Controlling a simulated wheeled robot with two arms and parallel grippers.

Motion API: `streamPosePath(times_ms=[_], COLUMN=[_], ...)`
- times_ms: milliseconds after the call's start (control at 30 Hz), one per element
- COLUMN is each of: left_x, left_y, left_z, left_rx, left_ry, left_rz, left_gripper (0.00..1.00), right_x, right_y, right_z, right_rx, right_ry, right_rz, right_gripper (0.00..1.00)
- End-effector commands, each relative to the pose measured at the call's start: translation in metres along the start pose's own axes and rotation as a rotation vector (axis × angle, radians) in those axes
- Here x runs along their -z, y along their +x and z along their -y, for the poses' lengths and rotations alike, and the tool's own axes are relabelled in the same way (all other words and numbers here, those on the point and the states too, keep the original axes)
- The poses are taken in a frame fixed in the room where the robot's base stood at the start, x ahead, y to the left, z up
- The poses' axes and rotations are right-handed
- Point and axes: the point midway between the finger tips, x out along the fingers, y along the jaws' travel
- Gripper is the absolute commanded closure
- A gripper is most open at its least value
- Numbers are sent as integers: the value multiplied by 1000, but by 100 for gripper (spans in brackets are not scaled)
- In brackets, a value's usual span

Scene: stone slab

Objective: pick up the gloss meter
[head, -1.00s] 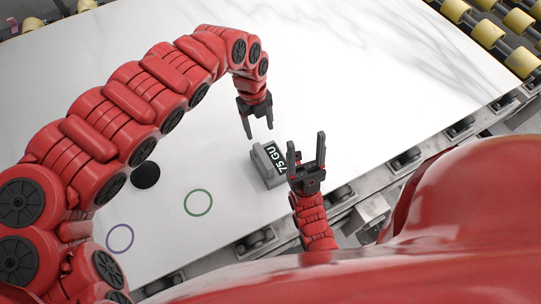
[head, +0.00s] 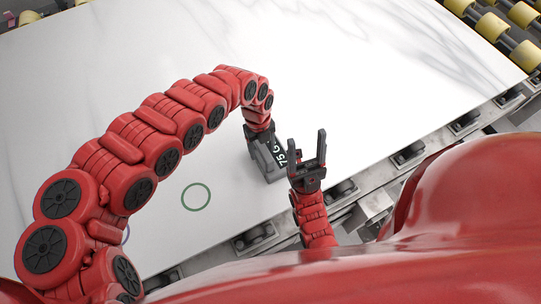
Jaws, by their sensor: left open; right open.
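The gloss meter (head: 270,167) is a small grey box with a dark display reading "75 G", partly covered. It sits on the white stone slab (head: 400,65) near the slab's front edge. My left gripper (head: 258,138) is over the meter's upper left part, with its fingers partly hidden against it; I cannot tell whether they touch it. It is open. My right gripper (head: 307,152) is open and empty, pointing up, just right of the meter.
A green ring (head: 195,197) is marked on the slab left of the meter. A purple ring is mostly hidden behind my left arm. Rollers with yellow sleeves (head: 492,28) stand at the top right. The slab's far part is clear.

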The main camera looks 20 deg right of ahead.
Motion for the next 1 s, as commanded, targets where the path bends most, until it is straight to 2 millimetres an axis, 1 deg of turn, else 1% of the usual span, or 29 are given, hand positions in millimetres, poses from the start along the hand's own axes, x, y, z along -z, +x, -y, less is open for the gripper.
streamPosePath(times_ms=[33, 233, 333, 533, 667, 700, 767, 800, 867, 900, 1000], left_x=[3, 1, 0, 0, -1, 0, 0, 0, -1, 0, 0], left_y=[4, 28, 34, 34, 34, 34, 34, 34, 34, 34, 34], left_z=[2, 3, 2, 2, 2, 2, 2, 2, 3, 3, 3], left_rx=[-1, -2, -1, 0, 0, 0, 0, 0, 0, 0, 0], left_ry=[2, 1, 0, 0, 0, 0, 0, 0, 0, 0, 0], left_rz=[-6, -4, -3, -1, -1, -1, -1, -1, -1, -1, -1], left_gripper=[32, 32, 32, 32, 56, 63, 74, 81, 92, 99, 100], right_x=[1, 2, 2, 2, 2, 2, 2, 2, 2, 2, 2], right_y=[6, 12, 12, 11, 11, 11, 11, 11, 11, 11, 11], right_z=[0, -1, -1, 0, 0, -1, -1, -1, -1, -1, -1], right_rx=[0, 0, 0, 0, 0, 0, 0, 0, 0, 0, 0], right_ry=[0, 0, 0, 0, 0, 0, 0, 0, 0, 0, 0], right_rz=[0, 0, 0, 0, 0, 0, 0, 0, 0, 0, 0], right_gripper=[38, 38, 38, 38, 38, 38, 38, 38, 38, 38, 38])
